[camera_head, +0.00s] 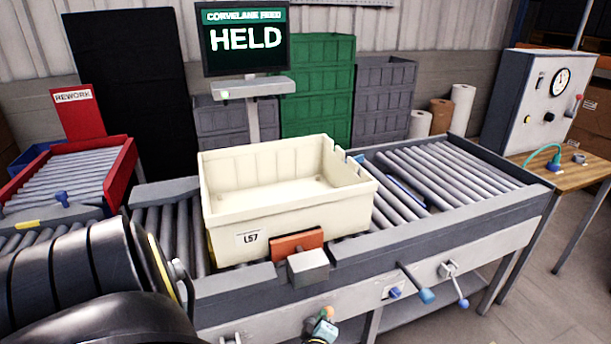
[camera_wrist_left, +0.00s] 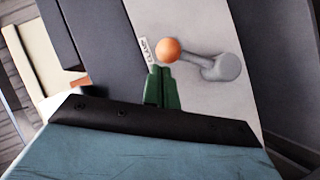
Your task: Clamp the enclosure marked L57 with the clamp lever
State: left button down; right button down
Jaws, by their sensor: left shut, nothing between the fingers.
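The cream enclosure (camera_head: 320,212) marked L57 sits upright on the roller conveyor. A rust-orange clamp pad (camera_head: 297,243) on a grey block (camera_head: 308,267) stands at its front side; I cannot tell whether they touch. The clamp lever, a grey arm with an orange ball knob (camera_wrist_left: 168,49), is on the pale front panel beside a label reading CLAMP (camera_wrist_left: 147,52). The knob also shows low in the head view (camera_head: 327,312). My left gripper (camera_wrist_left: 162,72) has its green fingers shut and empty, with tips just beside and below the knob. My right gripper is not in view.
The screen (camera_head: 245,38) reads HELD. Blue-knobbed controls (camera_head: 425,296) line the conveyor front to the right. A red REWORK chute (camera_head: 70,180) stands left. A gauge cabinet (camera_head: 530,100) and wooden table (camera_head: 570,172) stand right. Rollers right of the enclosure are mostly clear.

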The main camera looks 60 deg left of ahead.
pick_arm(q)
jog(key=s+a+r+p+v, duration=0.1)
jog(key=p+v, duration=0.3)
jog(key=v, duration=0.8)
jog(key=shift+a+r, duration=0.2)
jog(key=shift+r, duration=0.2)
jog(key=shift+s, duration=0.1)
